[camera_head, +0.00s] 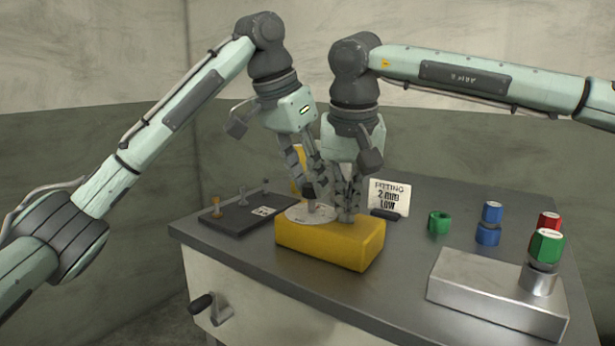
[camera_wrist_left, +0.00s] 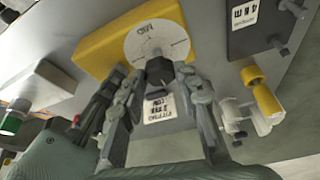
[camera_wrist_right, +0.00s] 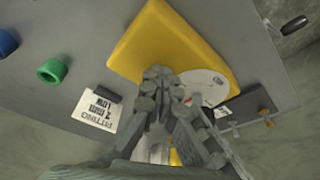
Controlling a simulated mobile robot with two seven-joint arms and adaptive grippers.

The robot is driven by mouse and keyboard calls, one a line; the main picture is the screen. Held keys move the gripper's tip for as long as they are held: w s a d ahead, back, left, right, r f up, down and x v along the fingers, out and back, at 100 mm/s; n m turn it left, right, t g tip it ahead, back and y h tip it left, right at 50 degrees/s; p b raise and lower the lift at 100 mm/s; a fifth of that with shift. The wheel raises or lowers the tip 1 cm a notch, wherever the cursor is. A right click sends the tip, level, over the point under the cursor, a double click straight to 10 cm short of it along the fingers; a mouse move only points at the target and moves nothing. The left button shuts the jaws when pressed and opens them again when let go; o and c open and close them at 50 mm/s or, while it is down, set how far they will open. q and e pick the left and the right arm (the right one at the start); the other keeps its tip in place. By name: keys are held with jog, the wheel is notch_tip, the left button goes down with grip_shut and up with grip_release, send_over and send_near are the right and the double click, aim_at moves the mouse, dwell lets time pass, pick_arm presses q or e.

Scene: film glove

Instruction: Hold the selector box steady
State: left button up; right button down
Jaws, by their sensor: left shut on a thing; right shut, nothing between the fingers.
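The selector box (camera_head: 330,246) is a yellow block on the grey bench, with a round white dial (camera_head: 297,214) on its top. In the left wrist view the dial (camera_wrist_left: 150,35) shows the word MID. My left gripper (camera_head: 310,193) is shut on the dark knob (camera_wrist_left: 158,68) at the dial. My right gripper (camera_head: 347,215) is shut and empty, its fingertips down at the top of the box beside the dial. In the right wrist view the box (camera_wrist_right: 165,50) lies just beyond those fingertips; whether they press on it I cannot tell.
Behind the box stands a FITTING 2 mm LOW card (camera_head: 390,196). A dark tray (camera_head: 240,215) with small pegs lies left. Right are a green ring (camera_head: 439,222), blue caps (camera_head: 488,232), a red cap (camera_head: 549,221) and a metal block (camera_head: 480,285) bearing a green cap (camera_head: 547,247).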

pick_arm(q)
jog(key=shift+s+d+f, duration=0.1)
pick_arm(e)
jog(key=shift+f, duration=0.35)
pick_arm(q)
jog(key=o, duration=1.2)
jog(key=shift+c, duration=0.2)
pick_arm(e)
jog(key=shift+d, duration=0.1)
